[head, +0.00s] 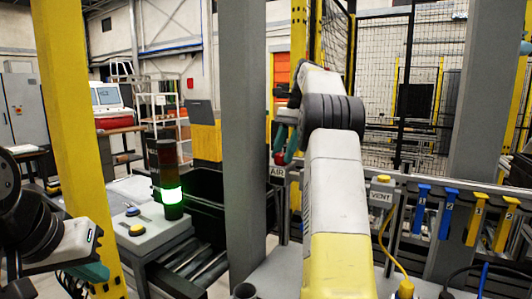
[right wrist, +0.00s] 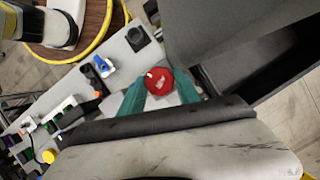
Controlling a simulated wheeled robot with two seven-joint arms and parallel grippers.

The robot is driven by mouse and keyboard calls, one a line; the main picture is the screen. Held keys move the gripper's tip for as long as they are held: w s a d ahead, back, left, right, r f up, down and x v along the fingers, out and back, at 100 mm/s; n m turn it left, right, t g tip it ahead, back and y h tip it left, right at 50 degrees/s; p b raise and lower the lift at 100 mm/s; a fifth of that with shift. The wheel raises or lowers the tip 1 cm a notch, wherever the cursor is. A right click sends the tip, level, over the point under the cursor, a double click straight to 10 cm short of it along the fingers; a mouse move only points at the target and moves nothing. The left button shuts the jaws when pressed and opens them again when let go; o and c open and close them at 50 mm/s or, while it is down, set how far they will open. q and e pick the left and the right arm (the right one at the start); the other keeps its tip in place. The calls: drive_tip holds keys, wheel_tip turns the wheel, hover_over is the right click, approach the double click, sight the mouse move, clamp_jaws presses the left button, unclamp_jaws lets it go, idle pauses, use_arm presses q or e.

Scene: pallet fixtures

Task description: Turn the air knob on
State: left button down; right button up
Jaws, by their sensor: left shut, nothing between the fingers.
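The air knob (right wrist: 158,82) is a round red knob with a small white mark, in the middle of the right wrist view. In the head view a bit of red (head: 279,158) shows just above the AIR label (head: 278,172), partly hidden by my right arm. My right gripper (right wrist: 160,79) has its two teal fingers on either side of the knob, with what look like small gaps. It also shows in the head view (head: 286,136), partly hidden behind its own wrist. My left gripper (head: 90,272) is shut and empty at the lower left, far from the knob.
A grey post (head: 248,140) stands just left of the knob. Right of my right arm are a VENT label (head: 381,197), a yellow knob (head: 384,179), and blue and yellow handles (head: 447,216) on the rail. A lit green stack light (head: 171,196) stands near my left gripper.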

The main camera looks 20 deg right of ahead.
drive_tip(key=o, duration=0.3)
drive_tip(key=shift+m, duration=0.3)
